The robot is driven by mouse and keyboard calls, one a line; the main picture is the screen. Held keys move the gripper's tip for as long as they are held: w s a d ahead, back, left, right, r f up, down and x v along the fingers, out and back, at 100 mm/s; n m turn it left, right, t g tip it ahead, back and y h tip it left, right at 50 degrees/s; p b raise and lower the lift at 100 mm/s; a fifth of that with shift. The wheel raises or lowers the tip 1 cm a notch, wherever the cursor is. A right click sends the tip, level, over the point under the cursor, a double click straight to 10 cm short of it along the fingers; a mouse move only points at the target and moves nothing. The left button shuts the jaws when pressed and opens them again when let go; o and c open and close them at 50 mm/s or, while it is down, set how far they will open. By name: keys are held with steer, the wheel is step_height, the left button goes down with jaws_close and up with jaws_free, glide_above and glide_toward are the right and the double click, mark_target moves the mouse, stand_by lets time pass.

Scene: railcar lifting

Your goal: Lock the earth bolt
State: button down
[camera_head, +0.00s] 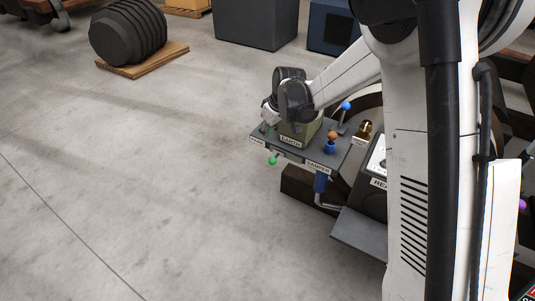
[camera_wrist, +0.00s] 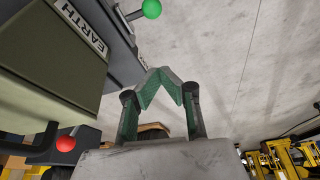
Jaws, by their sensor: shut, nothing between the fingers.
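The olive-green box labelled EARTH (camera_head: 302,131) sits on a grey panel in the head view. It also shows large at the left of the wrist view (camera_wrist: 50,75), with its label facing the camera. A green ball knob (camera_head: 272,160) hangs at the panel's front edge; in the wrist view the green ball (camera_wrist: 151,9) is at the top. A red ball (camera_wrist: 66,143) on a dark bent rod is at lower left there. I cannot tell which part is the bolt. My gripper (camera_wrist: 163,84) is shut and empty beside the EARTH box, apart from both balls.
On the panel, a blue-knobbed lever (camera_head: 346,106) and an orange-topped blue knob (camera_head: 332,140) stand right of the box. A DAMPER label (camera_head: 318,168) marks the front edge. Open concrete floor (camera_head: 140,180) lies left. Yellow machines (camera_wrist: 280,160) show in the wrist view.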

mark_target(275, 158)
step_height(275, 158, down, 10)
steer(key=b, duration=0.2)
steer(key=shift+s+d, duration=0.15)
steer(key=shift+d, duration=0.05)
stand_by(0.7)
steer(key=s+d+b, duration=0.1)
steer(key=d, duration=0.1)
steer(key=s+d, duration=0.2)
steer(key=shift+s+d+b, duration=0.1)
steer(key=shift+d+b, duration=0.2)
steer(key=shift+b, duration=0.1)
